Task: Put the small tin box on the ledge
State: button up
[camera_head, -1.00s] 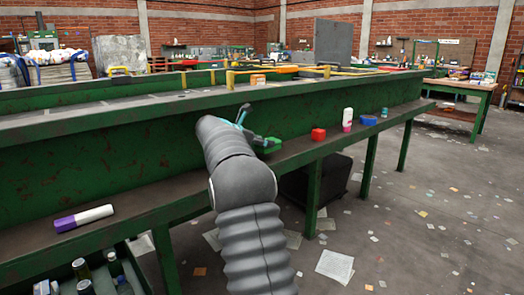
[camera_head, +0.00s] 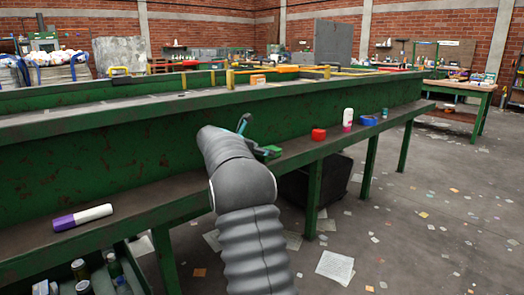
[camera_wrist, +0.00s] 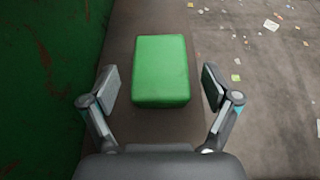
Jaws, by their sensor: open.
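A green box (camera_wrist: 161,70), which I take to be the small tin box, lies flat on the dark ledge (camera_wrist: 150,24) in the wrist view. My gripper (camera_wrist: 161,86) is open around its near part, one finger on each side, with a gap between each finger and the box. In the head view the green box (camera_head: 269,152) shows just right of my arm, on the ledge (camera_head: 150,198) along the green belt frame. My gripper (camera_head: 250,138) is mostly hidden behind my arm there.
A red box (camera_head: 319,134), a white and pink bottle (camera_head: 347,119) and a blue box (camera_head: 367,120) stand farther right on the ledge. A white and purple bottle (camera_head: 83,217) lies on it at left. A crate of bottles (camera_head: 98,275) is below left.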

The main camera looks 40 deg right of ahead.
jog(key=shift+r, duration=0.15)
jog(key=shift+a+r, duration=0.15)
jog(key=shift+a, duration=0.1)
jog(key=v, duration=0.7)
jog(key=shift+s+a+r, duration=0.15)
jog(key=shift+s+a, duration=0.05)
jog(key=s+a+m+t+y, duration=0.2)
jog(key=s+a+m+y, duration=0.6)
jog(key=s+a, duration=1)
jog(key=s+a+f+m+y, duration=0.2)
jog(key=s+a+f+m, duration=0.1)
jog(key=s, duration=0.4)
jog(key=s+a+f+m+t+y, duration=0.1)
jog(key=s+a+f+m, duration=0.3)
jog(key=s+a, duration=0.3)
jog(key=s+a+f+m+t+y, duration=0.1)
jog(key=s+a+f+m+y, duration=0.1)
jog(key=s+a+f+m, duration=0.2)
jog(key=s, duration=0.3)
jog(key=shift+s+a+f+y, duration=0.3)
jog(key=shift+a+f, duration=0.1)
